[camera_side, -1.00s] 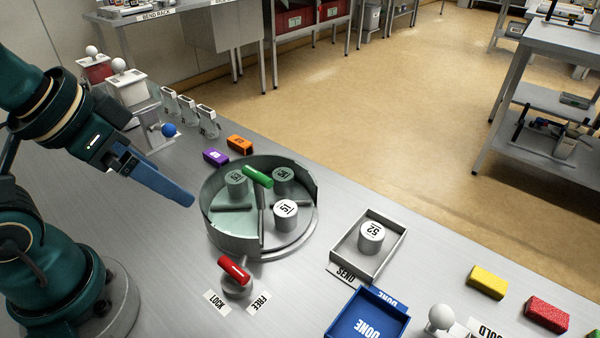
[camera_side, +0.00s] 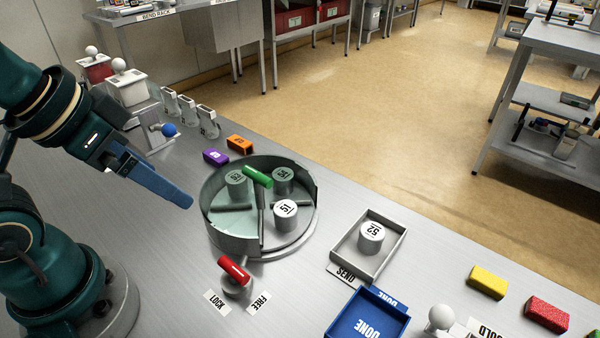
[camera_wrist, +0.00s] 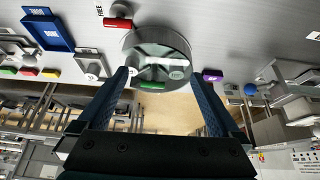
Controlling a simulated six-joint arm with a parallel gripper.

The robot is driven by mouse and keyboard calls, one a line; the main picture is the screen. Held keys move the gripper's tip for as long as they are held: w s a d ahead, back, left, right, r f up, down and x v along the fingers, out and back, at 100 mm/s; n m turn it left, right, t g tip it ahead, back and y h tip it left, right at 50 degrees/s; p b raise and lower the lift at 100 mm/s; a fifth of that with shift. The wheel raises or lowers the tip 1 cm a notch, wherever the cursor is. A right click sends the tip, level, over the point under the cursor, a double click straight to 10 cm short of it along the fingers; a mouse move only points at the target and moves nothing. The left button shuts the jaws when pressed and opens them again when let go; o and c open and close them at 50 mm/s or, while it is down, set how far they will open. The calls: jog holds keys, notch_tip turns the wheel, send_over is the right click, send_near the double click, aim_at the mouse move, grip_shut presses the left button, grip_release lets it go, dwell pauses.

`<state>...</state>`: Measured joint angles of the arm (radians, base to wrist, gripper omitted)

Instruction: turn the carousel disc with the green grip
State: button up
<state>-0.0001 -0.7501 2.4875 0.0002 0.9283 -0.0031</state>
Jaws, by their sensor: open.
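The round carousel (camera_side: 283,248) stands on the steel bench, with a curved hood wall around part of it and dividers inside. Its green grip (camera_side: 258,177) sits on top near the middle; it also shows in the wrist view (camera_wrist: 152,85). Several numbered grey-white cylinders (camera_side: 285,211) stand in its compartments. The red lock handle (camera_side: 233,269) is in front, between the LOCK and FREE labels; which it points to is hard to tell. My gripper (camera_side: 190,202) is left of the carousel, above the bench, apart from the grip. In the wrist view its two fingers are spread and empty.
A SEND tray (camera_side: 339,248) holding one numbered cylinder is right of the carousel. A blue DONE tray (camera_side: 390,300), a white knob (camera_side: 441,317) and coloured blocks (camera_side: 487,282) are farther right. Purple (camera_side: 216,157) and orange (camera_side: 239,145) blocks lie behind the carousel.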

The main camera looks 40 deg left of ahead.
jog(key=w+r, duration=0.3)
jog(key=r, duration=0.1)
jog(key=g, duration=0.5)
send_over(257, 172)
notch_tip(257, 172, down, 6)
jog(key=shift+r, duration=0.1)
jog(key=shift+f, duration=2.8)
grip_shut()
